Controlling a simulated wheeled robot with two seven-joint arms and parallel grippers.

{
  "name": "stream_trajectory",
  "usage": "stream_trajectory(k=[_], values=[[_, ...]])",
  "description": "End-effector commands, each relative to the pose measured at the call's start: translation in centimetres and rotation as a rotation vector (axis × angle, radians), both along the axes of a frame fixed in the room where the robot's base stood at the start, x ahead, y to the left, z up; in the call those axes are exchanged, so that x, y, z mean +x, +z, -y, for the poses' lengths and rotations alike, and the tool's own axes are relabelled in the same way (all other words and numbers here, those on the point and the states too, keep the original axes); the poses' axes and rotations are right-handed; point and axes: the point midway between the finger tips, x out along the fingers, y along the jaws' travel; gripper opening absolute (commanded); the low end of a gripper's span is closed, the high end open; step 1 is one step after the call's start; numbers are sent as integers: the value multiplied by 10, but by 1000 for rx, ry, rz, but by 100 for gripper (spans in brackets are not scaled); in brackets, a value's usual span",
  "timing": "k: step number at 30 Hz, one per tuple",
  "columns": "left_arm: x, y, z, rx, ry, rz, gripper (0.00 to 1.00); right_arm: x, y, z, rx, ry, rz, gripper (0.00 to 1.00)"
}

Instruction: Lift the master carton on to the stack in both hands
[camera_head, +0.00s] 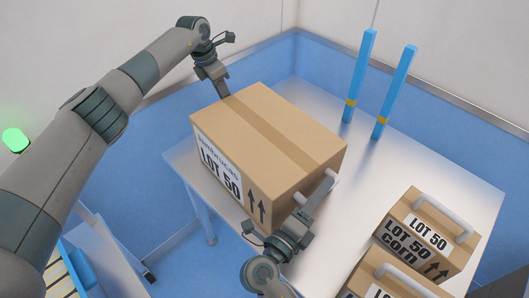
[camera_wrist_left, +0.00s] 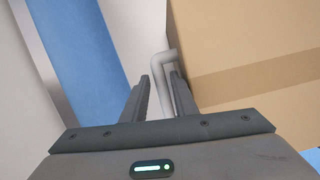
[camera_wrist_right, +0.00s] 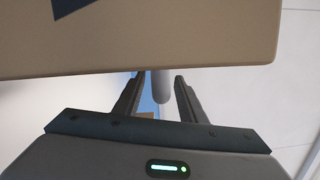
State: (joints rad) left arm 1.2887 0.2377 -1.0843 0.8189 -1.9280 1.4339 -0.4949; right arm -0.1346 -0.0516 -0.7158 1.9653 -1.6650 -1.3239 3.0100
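The master carton (camera_head: 262,145) is a large brown box marked LOT 50 in the middle of the head view, over the near left part of the metal table. My left gripper (camera_head: 222,90) is at its far left end. In the left wrist view its fingers (camera_wrist_left: 160,85) are apart on either side of a grey handle (camera_wrist_left: 163,68). My right gripper (camera_head: 303,218) is at the near right end, by another grey handle (camera_head: 322,190). In the right wrist view that handle (camera_wrist_right: 160,88) lies between the parted fingers (camera_wrist_right: 161,80). The carton's underside is hidden.
Two smaller LOT 50 cartons (camera_head: 428,236) (camera_head: 385,278) with grey handles stand at the near right. Two blue posts (camera_head: 360,75) (camera_head: 396,90) rise from the back of the table (camera_head: 440,165). Bare tabletop lies between the posts and the smaller cartons.

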Motion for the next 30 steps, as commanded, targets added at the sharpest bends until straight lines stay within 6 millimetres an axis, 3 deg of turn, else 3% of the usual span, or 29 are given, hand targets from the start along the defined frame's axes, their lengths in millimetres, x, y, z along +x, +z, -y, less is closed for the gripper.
stream_trajectory(k=[10,13,15,30], values=[[0,-2,0,0,0,0,26,1,0,1,0,1,0,37],[0,-2,0,0,0,0,2,2,0,1,0,1,0,13],[0,-2,0,1,0,1,0,2,0,1,0,1,0,0],[1,-1,0,1,-3,1,0,1,0,1,0,0,0,0]])
